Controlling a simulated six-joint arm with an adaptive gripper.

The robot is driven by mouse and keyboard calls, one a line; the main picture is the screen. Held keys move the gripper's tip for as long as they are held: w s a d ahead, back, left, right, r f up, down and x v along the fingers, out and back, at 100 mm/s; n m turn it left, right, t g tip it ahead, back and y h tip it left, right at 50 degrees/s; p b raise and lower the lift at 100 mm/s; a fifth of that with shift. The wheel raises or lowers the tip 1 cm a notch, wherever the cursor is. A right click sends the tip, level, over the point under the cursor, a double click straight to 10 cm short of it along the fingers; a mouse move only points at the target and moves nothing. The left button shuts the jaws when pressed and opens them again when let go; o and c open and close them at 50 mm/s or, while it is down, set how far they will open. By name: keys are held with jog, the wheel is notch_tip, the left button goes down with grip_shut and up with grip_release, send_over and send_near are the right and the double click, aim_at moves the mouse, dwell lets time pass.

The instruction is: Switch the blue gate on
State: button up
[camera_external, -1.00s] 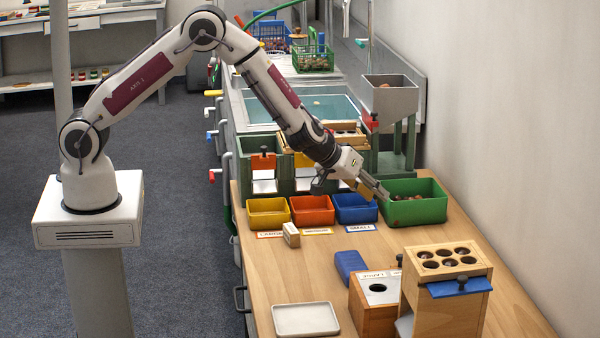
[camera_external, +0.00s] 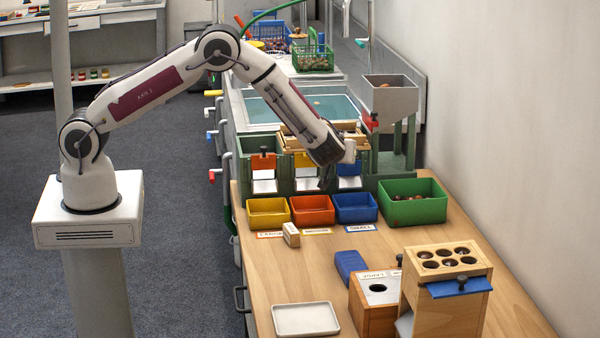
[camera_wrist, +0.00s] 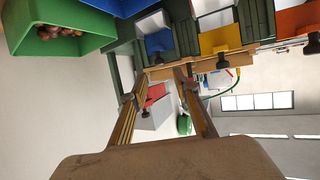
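The blue gate (camera_external: 349,169) is at the right end of the row on the green sorting frame, partly behind my wrist in the outside view. In the wrist view the blue gate (camera_wrist: 160,41) shows as a blue plate with a black knob (camera_wrist: 158,58) at its edge. My gripper (camera_wrist: 165,76) is open and empty, its two fingers apart, close to that knob but with no clear contact. In the outside view my arm's end hangs just in front of the frame, and the fingers are mostly hidden.
A yellow gate (camera_external: 304,160) and an orange gate (camera_external: 263,161) are to the left. Below stand yellow, orange and blue bins (camera_external: 355,208) and a green bin (camera_external: 430,207) holding chestnuts. A hopper with a red gate (camera_external: 371,120) stands behind. A wooden box has another blue flap (camera_external: 460,288).

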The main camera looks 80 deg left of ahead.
aim_at(350, 165)
jog(key=shift+a+f, duration=0.1)
dwell(0.3)
jog(key=x, duration=0.7)
jog(key=shift+w+a, duration=0.2)
jog(key=shift+f, duration=0.15)
grip_shut()
